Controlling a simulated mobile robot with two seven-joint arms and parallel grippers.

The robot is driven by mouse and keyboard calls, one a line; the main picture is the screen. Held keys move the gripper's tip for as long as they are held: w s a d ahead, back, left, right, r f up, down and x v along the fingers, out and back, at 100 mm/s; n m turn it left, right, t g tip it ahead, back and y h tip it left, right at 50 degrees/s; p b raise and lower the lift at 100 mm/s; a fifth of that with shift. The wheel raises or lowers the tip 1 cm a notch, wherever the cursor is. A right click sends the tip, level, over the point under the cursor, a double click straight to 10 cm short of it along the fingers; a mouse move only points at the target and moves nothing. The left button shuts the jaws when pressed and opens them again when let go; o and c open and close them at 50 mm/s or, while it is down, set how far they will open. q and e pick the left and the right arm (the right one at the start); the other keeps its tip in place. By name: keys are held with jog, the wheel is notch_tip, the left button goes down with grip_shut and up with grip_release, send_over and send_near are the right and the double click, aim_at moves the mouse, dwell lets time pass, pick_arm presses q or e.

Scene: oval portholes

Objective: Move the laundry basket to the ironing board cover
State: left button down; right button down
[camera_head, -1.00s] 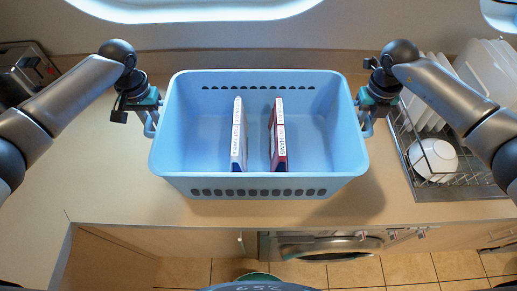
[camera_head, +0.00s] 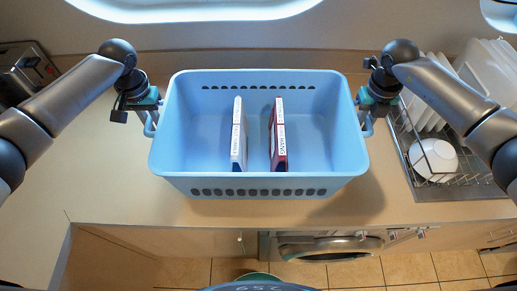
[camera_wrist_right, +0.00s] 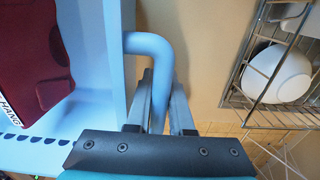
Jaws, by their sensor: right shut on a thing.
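The light blue laundry basket (camera_head: 258,183) is in the middle of the head view, above or on the wooden counter, with a shadow at its lower right. Two upright boxes are in it: a white and blue one (camera_head: 238,140) and a dark red one (camera_head: 279,140). My left gripper (camera_head: 150,118) is at the basket's left handle; its fingers are too small to read. My right gripper (camera_head: 367,115) is at the right handle. In the right wrist view its fingers (camera_wrist_right: 160,105) are shut on the blue handle (camera_wrist_right: 152,50). I cannot make out an ironing board cover.
A wire dish rack (camera_head: 460,182) with a white bowl (camera_head: 433,158) and plates stands close on the right. A toaster-like appliance (camera_head: 25,70) is at the far left. The counter (camera_head: 110,180) is clear left of the basket. A washing machine (camera_head: 325,247) is below the front edge.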

aim_at(149, 116)
pick_arm(q)
jog(key=shift+r, duration=0.15)
pick_arm(e)
jog(key=shift+r, duration=0.15)
